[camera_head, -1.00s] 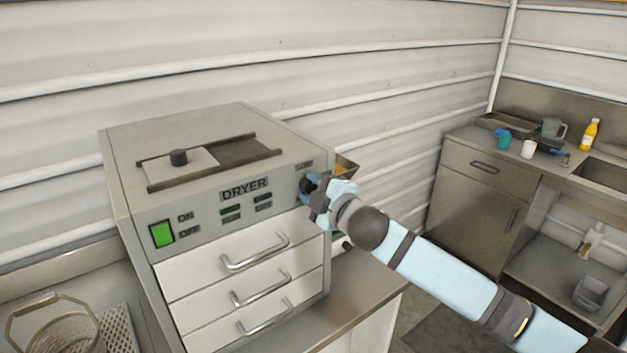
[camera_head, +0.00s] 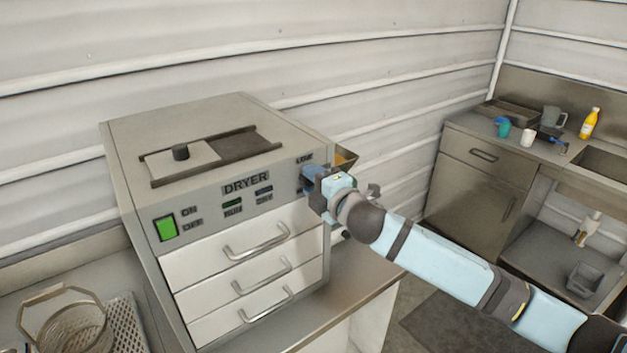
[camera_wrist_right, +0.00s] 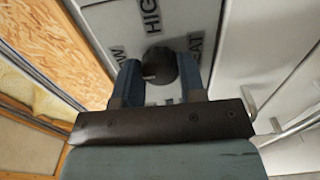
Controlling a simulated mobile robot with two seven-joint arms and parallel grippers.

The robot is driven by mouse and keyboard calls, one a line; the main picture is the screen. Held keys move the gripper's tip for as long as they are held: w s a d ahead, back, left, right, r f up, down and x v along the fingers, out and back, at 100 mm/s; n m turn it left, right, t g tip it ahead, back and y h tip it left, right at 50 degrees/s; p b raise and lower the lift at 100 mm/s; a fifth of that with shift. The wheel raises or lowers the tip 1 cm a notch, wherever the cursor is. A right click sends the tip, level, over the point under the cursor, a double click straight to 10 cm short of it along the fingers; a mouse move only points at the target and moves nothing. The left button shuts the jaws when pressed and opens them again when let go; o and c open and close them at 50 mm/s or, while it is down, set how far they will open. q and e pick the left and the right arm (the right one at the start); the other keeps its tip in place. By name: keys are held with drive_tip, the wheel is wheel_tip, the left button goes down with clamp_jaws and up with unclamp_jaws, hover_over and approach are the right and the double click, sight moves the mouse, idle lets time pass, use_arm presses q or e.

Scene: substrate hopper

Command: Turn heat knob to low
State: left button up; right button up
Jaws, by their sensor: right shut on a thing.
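The heat knob (camera_wrist_right: 160,66) is a round black dial on the dryer's grey front panel, with a pale mark toward its lower left in the right wrist view. Printed letters around it include HIGH above, a partly cut-off label ending in W at left, and EAT at right. My right gripper (camera_head: 309,180) is at the panel's right end and hides the knob in the head view. In the wrist view its two blue fingers (camera_wrist_right: 159,74) stand on either side of the knob, shut on it. My left gripper is out of view.
The dryer (camera_head: 185,120) has a green switch (camera_head: 166,229), several panel labels and white drawers with handles below. A wire basket (camera_head: 65,330) stands at lower left. A counter with cups, a yellow bottle (camera_head: 589,123) and a sink is at right.

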drive_tip(key=o, duration=0.9)
drive_tip(key=b+v, duration=0.2)
drive_tip(key=v, duration=1.2)
drive_tip(key=shift+b, duration=0.4)
